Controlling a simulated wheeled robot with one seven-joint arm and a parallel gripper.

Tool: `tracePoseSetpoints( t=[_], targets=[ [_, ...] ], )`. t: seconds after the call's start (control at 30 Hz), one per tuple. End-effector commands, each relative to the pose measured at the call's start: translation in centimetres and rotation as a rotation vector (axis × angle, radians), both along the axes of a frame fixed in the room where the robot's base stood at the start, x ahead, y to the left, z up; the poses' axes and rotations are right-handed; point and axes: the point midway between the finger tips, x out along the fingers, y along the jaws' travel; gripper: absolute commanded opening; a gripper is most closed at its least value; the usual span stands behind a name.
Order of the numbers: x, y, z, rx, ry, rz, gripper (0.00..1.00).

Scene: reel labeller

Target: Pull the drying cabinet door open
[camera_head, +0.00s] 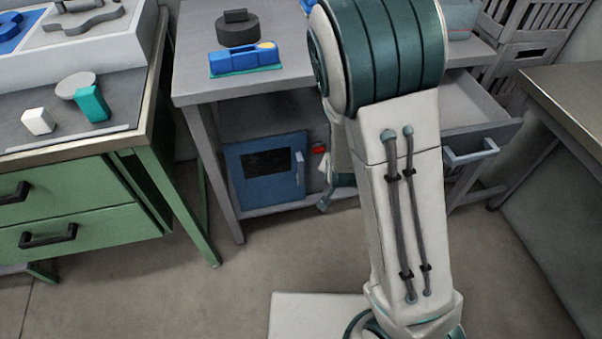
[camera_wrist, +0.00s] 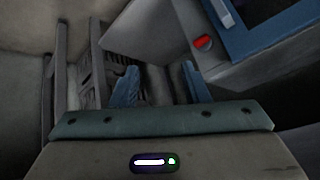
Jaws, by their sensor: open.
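The drying cabinet is the box under the middle table, with a blue door (camera_head: 262,170) that has a dark window and looks shut. Its pale upright handle (camera_head: 300,170) is on the door's right side. A red knob (camera_head: 318,149) sits right of the door. My gripper (camera_head: 325,200) is partly hidden behind my arm, right of the handle and apart from it. In the wrist view my gripper (camera_wrist: 160,88) is open with nothing between its blue fingers. There the blue door (camera_wrist: 275,28), handle (camera_wrist: 221,13) and red knob (camera_wrist: 203,42) are at the upper right, outside the fingers.
A green drawer unit (camera_head: 85,205) stands at the left. An open drawer (camera_head: 483,138) juts out right of my arm. Another table (camera_head: 570,95) stands at the far right. The floor (camera_head: 215,285) before the cabinet is clear.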

Motion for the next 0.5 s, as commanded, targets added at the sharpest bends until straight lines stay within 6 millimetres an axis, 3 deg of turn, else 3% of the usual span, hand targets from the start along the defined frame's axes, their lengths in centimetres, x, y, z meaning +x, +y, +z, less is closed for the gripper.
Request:
tracePoseSetpoints(
  t=[0.03, 0.2, 0.5],
  targets=[
    [0.3, 0.1, -3.4, -0.027, -0.029, -0.006, 0.42],
    [1.8, -0.1, -8.9, -0.104, -0.187, -0.018, 0.42],
    [3.5, 1.1, -15.1, -0.223, -0.536, 0.118, 0.42]
  ],
)
